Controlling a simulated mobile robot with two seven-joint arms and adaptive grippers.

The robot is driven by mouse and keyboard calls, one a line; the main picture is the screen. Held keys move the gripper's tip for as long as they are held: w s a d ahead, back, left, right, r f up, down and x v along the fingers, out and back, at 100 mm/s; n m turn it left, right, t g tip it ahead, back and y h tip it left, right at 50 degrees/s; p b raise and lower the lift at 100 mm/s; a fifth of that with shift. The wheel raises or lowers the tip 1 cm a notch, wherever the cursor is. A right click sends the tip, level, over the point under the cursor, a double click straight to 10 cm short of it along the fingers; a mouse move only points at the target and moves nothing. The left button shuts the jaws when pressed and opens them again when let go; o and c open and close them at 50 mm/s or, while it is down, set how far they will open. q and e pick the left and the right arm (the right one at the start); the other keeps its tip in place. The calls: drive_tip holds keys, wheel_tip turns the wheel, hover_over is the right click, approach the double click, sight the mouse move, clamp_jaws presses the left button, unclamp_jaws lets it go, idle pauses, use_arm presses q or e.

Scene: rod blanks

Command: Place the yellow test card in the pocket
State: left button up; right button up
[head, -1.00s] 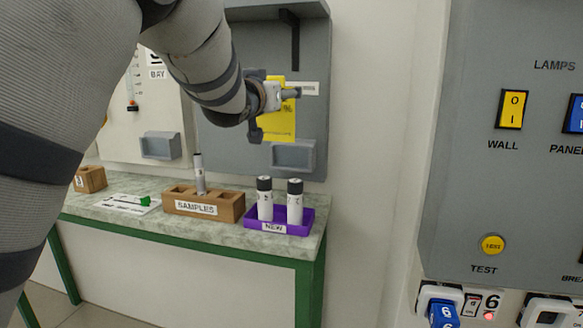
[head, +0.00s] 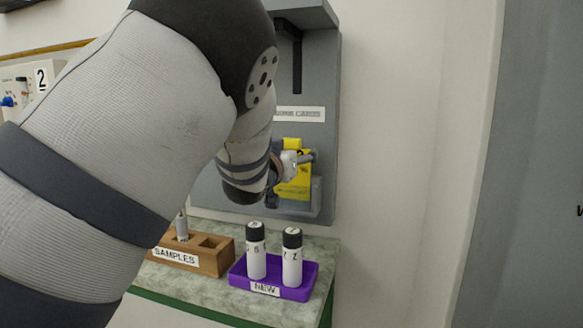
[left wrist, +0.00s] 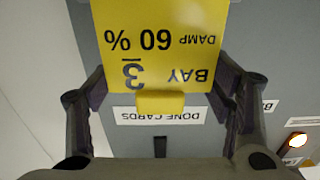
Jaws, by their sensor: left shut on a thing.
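The yellow test card (head: 293,187) hangs in front of the grey wall board, overlapping the grey pocket (head: 317,194) in the head view. I cannot tell whether its lower edge is inside the pocket or in front of it. My left gripper (head: 292,163) is shut on the card's upper end. In the left wrist view the card (left wrist: 165,45) reads "BAY 3 DAMP 60 %" upside down, and its small tab (left wrist: 160,103) sits between the fingers of the left gripper (left wrist: 162,92). The pocket is not visible in the wrist view. My right gripper is not in view.
A "DONE CARDS" label (left wrist: 158,115) is above the pocket. On the bench below stand a purple "NEW" tray (head: 265,290) with two black-capped tubes and a wooden "SAMPLES" rack (head: 213,262) with one tube. My left arm hides much of the left.

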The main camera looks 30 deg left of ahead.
use_arm(q)
wheel_tip(320, 180, down, 2)
drive_tip(key=shift+f, duration=0.15)
drive_tip(key=o, duration=1.2)
drive_tip(key=shift+c, duration=0.2)
drive_tip(key=shift+w, duration=0.1)
drive_tip(key=v, duration=1.2)
